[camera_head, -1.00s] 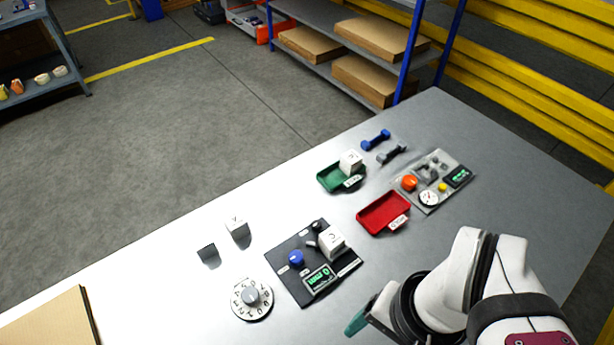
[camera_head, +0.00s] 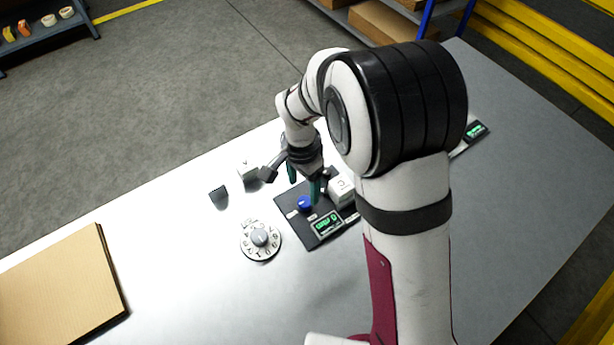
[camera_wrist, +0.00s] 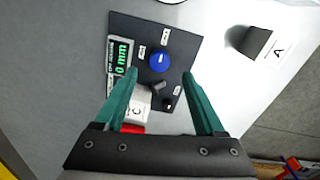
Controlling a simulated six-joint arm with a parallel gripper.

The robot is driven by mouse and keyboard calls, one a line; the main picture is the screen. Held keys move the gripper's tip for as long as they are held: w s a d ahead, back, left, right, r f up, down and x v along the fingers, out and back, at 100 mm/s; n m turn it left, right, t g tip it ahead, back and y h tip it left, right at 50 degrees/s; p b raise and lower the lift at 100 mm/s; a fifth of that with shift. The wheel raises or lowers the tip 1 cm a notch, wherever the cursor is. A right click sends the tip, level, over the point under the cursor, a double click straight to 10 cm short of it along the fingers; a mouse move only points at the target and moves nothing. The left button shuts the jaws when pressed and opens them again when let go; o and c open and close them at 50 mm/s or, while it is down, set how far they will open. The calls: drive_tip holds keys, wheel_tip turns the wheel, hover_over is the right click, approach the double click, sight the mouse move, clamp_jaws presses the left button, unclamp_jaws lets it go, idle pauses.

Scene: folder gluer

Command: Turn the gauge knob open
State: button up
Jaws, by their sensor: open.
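The black gauge panel (camera_head: 324,240) lies on the table under my gripper. It carries a round blue knob (camera_head: 304,203) with a white pointer mark and a green display (camera_head: 327,226) reading 0 mm. In the wrist view the blue knob (camera_wrist: 160,60) appears just beyond the fingertips, roughly centred between them. My gripper (camera_wrist: 159,76) is open and empty, its green fingers on either side of the panel's middle. A grey lever-like part (camera_wrist: 157,87) and a small black knob (camera_wrist: 168,104) show between the fingers. Panel labels are too small to read.
A white block marked C (camera_wrist: 135,108) sits on the panel's edge beside one finger. A lettered dial (camera_head: 260,241), a white block (camera_head: 247,172) and a dark wedge-like piece (camera_head: 218,196) stand to the left. Cardboard (camera_head: 62,290) lies farther left.

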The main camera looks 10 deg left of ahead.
sight(305, 201)
wheel_tip(305, 201, down, 6)
drive_tip(key=shift+d+r, duration=0.1)
drive_tip(key=shift+r, duration=0.05)
clamp_jaws()
idle(0.3)
